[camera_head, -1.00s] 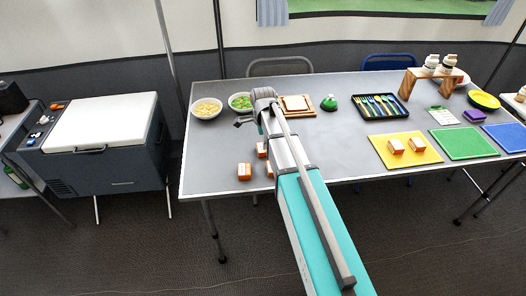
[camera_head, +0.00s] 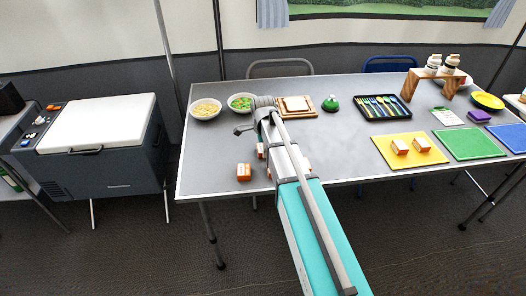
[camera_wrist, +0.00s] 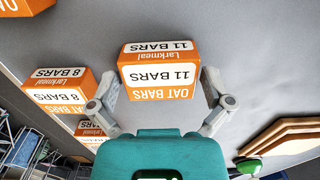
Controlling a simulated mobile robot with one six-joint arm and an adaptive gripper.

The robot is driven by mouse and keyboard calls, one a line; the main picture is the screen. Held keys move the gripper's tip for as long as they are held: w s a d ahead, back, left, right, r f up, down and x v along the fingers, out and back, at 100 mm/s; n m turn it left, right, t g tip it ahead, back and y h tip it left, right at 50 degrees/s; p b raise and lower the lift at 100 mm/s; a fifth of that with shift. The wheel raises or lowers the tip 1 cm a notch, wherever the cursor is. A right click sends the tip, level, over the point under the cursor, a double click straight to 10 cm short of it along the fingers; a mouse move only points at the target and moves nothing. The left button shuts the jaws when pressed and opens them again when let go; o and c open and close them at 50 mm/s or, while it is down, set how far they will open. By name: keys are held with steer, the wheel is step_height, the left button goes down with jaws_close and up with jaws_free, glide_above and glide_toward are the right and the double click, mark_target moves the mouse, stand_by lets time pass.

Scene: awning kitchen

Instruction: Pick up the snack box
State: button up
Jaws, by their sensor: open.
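Orange and white snack boxes lie on the grey table. In the wrist view, one box marked 11 BARS (camera_wrist: 158,70) sits between the two spread fingers of my gripper (camera_wrist: 160,86). The gripper is open, with one finger to each side of this box; I cannot tell whether either finger touches it. Another box, marked 8 BARS (camera_wrist: 62,92), lies to its left, and a third box (camera_wrist: 90,132) is partly hidden behind the left finger. In the head view, one box (camera_head: 244,172) stands left of my arm; others are partly hidden behind the arm.
A yellow mat (camera_head: 382,150) with two similar boxes, a green mat (camera_head: 468,145) and a cutlery tray (camera_head: 404,116) lie to the right. Two bowls (camera_head: 206,108) stand at the back left. A wooden board (camera_head: 314,113) lies behind my arm.

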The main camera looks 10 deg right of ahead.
steer(key=c, duration=0.9)
steer(key=shift+r, duration=0.2)
step_height(320, 180, up, 2)
steer(key=shift+r+p, duration=0.1)
steer(key=shift+p, duration=1.15)
steer(key=s+r+p, duration=0.3)
steer(key=s, duration=0.1)
steer(key=s+r+p, duration=0.4)
steer(key=s, duration=0.1)
steer(key=s+r+p, duration=0.3)
steer(key=s, duration=0.2)
steer(key=shift+d+r, duration=0.15)
steer(key=shift+r, duration=0.1)
